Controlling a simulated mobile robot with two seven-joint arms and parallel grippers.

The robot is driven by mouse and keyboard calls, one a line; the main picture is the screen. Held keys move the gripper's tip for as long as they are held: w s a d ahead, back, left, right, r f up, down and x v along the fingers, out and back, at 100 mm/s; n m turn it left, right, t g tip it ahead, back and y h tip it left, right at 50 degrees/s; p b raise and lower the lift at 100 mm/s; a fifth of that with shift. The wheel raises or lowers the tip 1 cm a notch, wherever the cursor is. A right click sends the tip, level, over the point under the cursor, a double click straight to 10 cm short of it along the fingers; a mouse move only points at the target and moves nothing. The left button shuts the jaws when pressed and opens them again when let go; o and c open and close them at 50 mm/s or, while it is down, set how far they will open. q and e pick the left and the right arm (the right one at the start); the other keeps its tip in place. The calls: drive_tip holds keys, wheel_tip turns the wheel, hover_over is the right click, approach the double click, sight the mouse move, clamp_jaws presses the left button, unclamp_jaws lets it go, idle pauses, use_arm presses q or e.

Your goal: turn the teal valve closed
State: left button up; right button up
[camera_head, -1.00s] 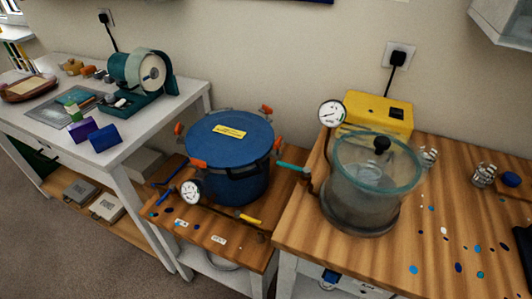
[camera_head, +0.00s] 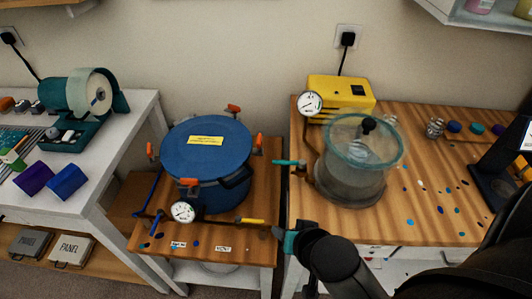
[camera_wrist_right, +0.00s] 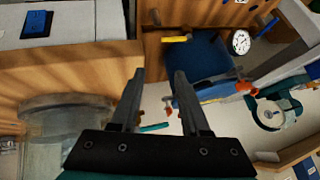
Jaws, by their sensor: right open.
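The teal valve handle (camera_head: 288,162) sticks out to the left from the fitting beside the clear vacuum chamber (camera_head: 350,175), near the left edge of the right wooden bench. In the right wrist view, the teal handle (camera_wrist_right: 154,127) shows between the two fingers, beyond them and apart from them. My right gripper (camera_head: 280,233) is in front of the handle and nearer to me, by the bench's front left corner. In the wrist view the right gripper (camera_wrist_right: 158,72) has its fingers apart with nothing between the tips. My left gripper is not in view.
A blue pressure pot (camera_head: 207,150) with orange clamps, a gauge (camera_head: 183,212) and a yellow handle (camera_head: 250,221) stands on the lower bench to the left. A yellow pump (camera_head: 340,95) and round gauge (camera_head: 309,103) stand behind the chamber. A gap separates the benches.

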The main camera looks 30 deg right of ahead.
sight(281, 161)
drive_tip(key=w+d+m+t, duration=0.1)
drive_tip(key=d+m, duration=0.1)
drive_tip(key=m, duration=0.1)
drive_tip(key=w+d+m+t, duration=0.1)
drive_tip(key=m, duration=0.1)
drive_tip(key=shift+w+r+t+h, duration=0.3)
drive_tip(key=shift+w+r+h, duration=0.05)
drive_tip(key=shift+r+h, duration=0.05)
drive_tip(key=r+m+t, duration=0.1)
drive_tip(key=m, duration=0.1)
drive_tip(key=w+d+r+m+t, duration=0.1)
drive_tip(key=m, duration=0.1)
drive_tip(key=w+d+m+t, duration=0.1)
drive_tip(key=m+t, duration=0.1)
drive_tip(key=m, duration=0.1)
drive_tip(key=shift+d+r+h, duration=0.25)
drive_tip(key=shift+r+h, duration=0.15)
use_arm(q)
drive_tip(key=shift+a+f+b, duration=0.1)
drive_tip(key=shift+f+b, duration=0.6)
drive_tip(key=shift+b, duration=0.05)
use_arm(e)
drive_tip(key=w+d, duration=0.1)
drive_tip(key=w, duration=0.4)
drive_tip(key=w+f+m+t, duration=0.1)
drive_tip(key=w, duration=0.4)
drive_tip(key=w+d+m, duration=0.1)
drive_tip(key=w, duration=0.4)
drive_tip(key=shift+d+f+t, duration=0.2)
drive_tip(key=shift+d+t, duration=0.1)
